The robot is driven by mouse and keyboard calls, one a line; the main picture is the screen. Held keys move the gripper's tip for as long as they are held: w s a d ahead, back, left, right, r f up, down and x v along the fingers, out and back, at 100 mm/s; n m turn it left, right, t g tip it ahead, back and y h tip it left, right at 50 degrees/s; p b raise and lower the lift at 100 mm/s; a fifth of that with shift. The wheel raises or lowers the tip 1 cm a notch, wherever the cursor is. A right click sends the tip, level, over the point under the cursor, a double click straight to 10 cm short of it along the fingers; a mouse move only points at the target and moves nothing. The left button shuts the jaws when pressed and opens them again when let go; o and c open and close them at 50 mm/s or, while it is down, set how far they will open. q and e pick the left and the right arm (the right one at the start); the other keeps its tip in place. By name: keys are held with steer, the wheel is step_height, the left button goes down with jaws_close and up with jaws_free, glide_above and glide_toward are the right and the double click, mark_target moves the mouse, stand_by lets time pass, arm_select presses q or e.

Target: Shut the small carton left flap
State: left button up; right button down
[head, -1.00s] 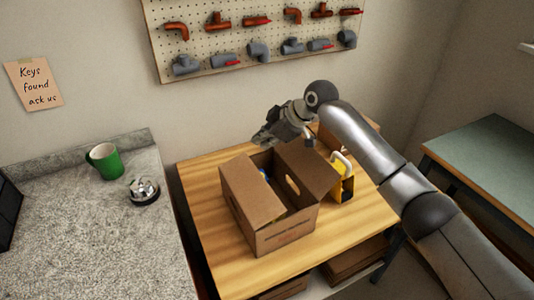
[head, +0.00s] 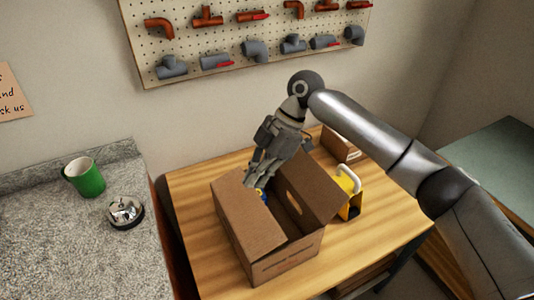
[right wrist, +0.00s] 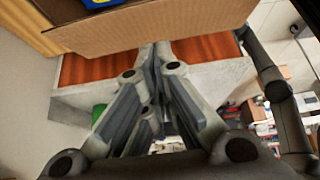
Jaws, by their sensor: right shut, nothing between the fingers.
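The open cardboard carton (head: 287,262) stands on the wooden table. Its left flap (head: 246,215) is the broad brown panel along the left side; its exact tilt is hard to tell. The right flap (head: 314,187), with a hand hole, stands raised. Between them the opening shows a blue and yellow item (head: 262,196). My right gripper (head: 254,183) is shut and empty, fingers pointing down at the carton's far end, close to the left flap's far corner. In the right wrist view, the shut fingertips (right wrist: 161,46) are near a cardboard edge (right wrist: 160,28); contact is unclear. My left gripper is out of view.
A yellow item with a white handle (head: 349,190) stands right of the carton, and a small box (head: 340,146) behind. A stone counter at left holds a green mug (head: 84,177) and a bell (head: 124,211). The table's front right is clear.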

mark_target(250, 206)
step_height(250, 206, down, 4)
steer(key=shift+r+p, duration=0.2)
steer(key=shift+p, duration=0.35)
steer(key=shift+d+f, duration=0.15)
steer(key=shift+f, duration=0.55)
